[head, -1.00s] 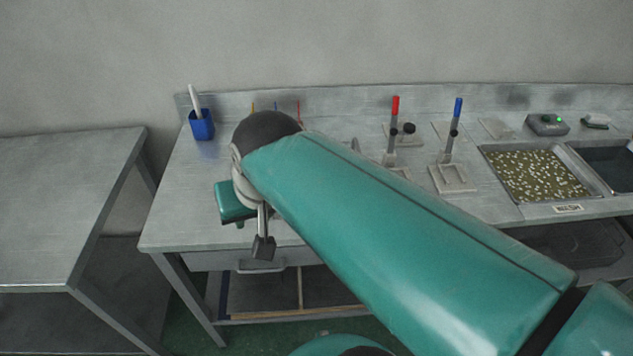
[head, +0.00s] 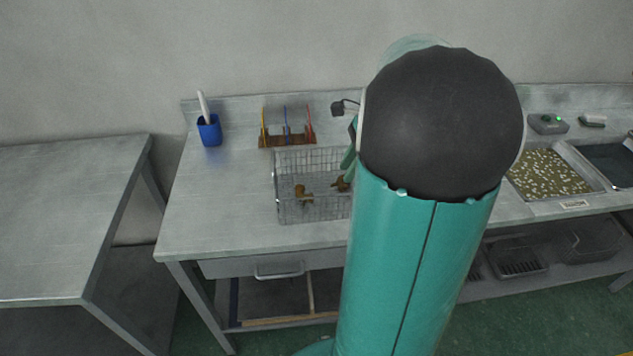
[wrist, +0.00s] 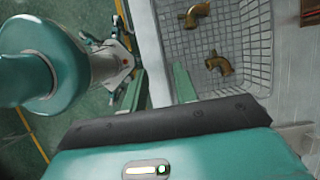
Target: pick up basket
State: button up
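The basket (head: 305,212) is a wire-mesh box on the workbench, with two brass-coloured bent pieces visible inside. My arm hides its right part in the head view. The basket (wrist: 262,45) also fills the upper middle of the wrist view. My gripper (wrist: 161,84) is open, its two green fingers apart. The left finger appears outside the basket's near wall and the right finger at its inner side. I cannot tell whether either finger touches the wall. In the head view the gripper is mostly hidden behind my arm.
A small rack (head: 288,141) with coloured tools stands right behind the basket. A blue cup (head: 209,130) with a white tool is at the back left. A tray of pale granules (head: 548,172) is set at the right. The bench left of the basket is clear.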

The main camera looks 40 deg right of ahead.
send_over(326, 220)
notch_tip(326, 220, down, 12)
jog(key=shift+d+r, duration=0.1)
jog(key=shift+c, duration=0.2)
jog(key=shift+w, duration=0.1)
grip_shut()
